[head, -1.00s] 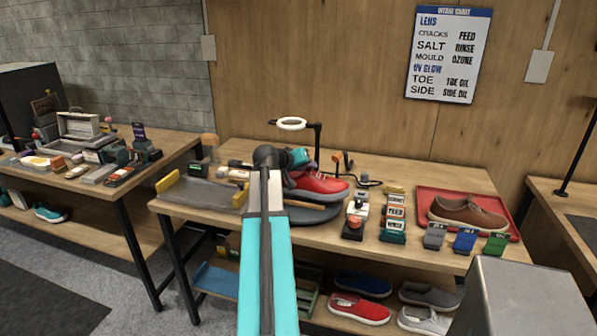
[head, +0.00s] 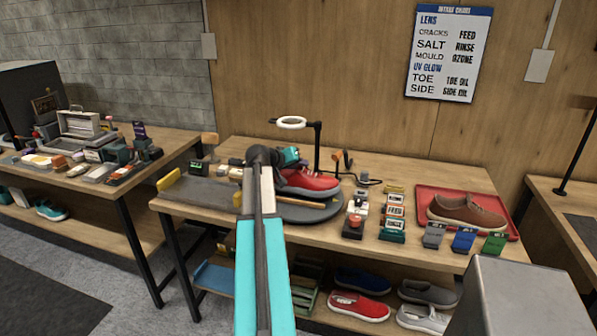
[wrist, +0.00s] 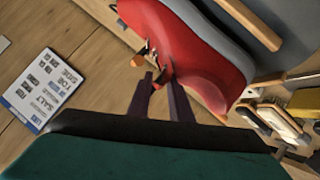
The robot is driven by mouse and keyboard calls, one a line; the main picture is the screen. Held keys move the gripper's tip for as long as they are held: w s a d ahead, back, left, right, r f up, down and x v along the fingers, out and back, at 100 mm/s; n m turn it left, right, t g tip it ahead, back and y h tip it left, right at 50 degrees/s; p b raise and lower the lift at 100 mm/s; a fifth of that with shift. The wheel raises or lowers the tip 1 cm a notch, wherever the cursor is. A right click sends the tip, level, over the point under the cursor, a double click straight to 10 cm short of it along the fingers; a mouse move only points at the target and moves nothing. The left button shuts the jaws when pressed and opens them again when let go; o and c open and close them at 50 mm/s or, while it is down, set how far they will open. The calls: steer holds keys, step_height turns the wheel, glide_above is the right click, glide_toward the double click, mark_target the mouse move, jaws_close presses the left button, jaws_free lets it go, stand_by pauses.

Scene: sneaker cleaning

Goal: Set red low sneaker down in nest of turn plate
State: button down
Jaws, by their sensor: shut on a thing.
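The red low sneaker (head: 306,183) is at the turn plate (head: 318,212), a dark round disc on the middle table. In the head view it is low over the plate; whether its sole touches cannot be told. My gripper (head: 287,165) is at the sneaker's left, heel end and partly hidden by my arm. In the wrist view the red sneaker (wrist: 195,50) lies beyond my gripper's fingers (wrist: 165,85), whose tips meet its edge. My gripper is shut on it. The nest itself is hidden under the shoe and arm.
A ring lamp (head: 291,122) on a post stands behind the plate. Labelled blocks (head: 394,212) stand to its right, then a red tray (head: 508,222) with a brown shoe (head: 466,211). A grey tray (head: 200,191) lies left. More shoes (head: 360,307) sit on the lower shelf.

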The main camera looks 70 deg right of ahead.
steer(key=shift+f+p, duration=0.3)
steer(key=shift+f, duration=0.85)
steer(key=c, duration=1.6)
jaws_free()
steer(key=shift+a, duration=0.15)
steer(key=b+v, duration=0.2)
steer(key=v, duration=0.9)
steer(key=shift+w+a+r, duration=0.1)
steer(key=shift+a+r, duration=0.1)
steer(key=shift+a, duration=0.15)
